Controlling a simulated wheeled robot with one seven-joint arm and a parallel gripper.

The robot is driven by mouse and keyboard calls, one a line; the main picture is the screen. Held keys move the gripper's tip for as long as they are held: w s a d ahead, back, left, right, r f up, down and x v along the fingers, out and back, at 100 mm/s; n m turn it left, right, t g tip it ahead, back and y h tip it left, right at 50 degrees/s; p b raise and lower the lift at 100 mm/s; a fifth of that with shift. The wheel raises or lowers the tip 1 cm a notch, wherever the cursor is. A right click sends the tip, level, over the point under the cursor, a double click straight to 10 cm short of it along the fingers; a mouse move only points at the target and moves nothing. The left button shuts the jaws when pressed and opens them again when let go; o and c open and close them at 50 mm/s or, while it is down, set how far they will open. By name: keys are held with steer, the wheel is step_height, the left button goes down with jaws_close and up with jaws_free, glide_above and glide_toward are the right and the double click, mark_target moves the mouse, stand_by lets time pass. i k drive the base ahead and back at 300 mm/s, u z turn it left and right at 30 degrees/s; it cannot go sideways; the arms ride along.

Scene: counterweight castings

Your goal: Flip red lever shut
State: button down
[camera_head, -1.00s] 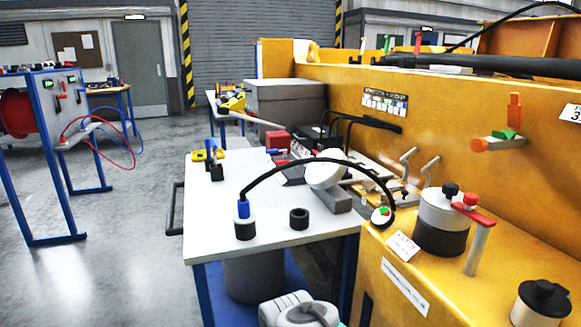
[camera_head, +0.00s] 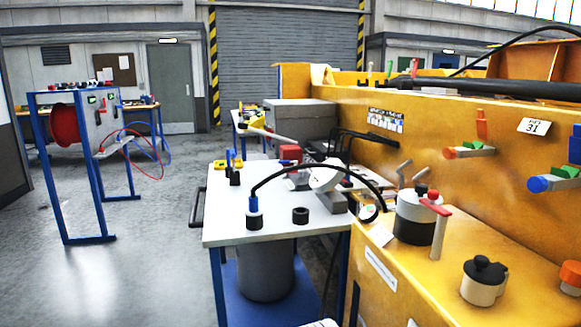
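A red lever (camera_head: 436,207) sits on top of a grey post on the yellow casting (camera_head: 410,275), beside a white and black canister (camera_head: 415,217) with red and black knobs. It lies close to level. Small red levers also show on the far blue-framed stand (camera_head: 70,170), too small to read. I cannot tell which lever the task means. My gripper is not in view.
A white-topped table (camera_head: 225,228) with a black cable, a black ring (camera_head: 300,215) and tools stands left of the casting. A second handle with a blue end (camera_head: 538,184) and a black-knobbed pot (camera_head: 484,280) are at right.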

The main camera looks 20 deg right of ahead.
mark_target(296, 171)
steer(key=z, duration=0.15)
steer(key=i, duration=1)
steer(key=z, duration=0.05)
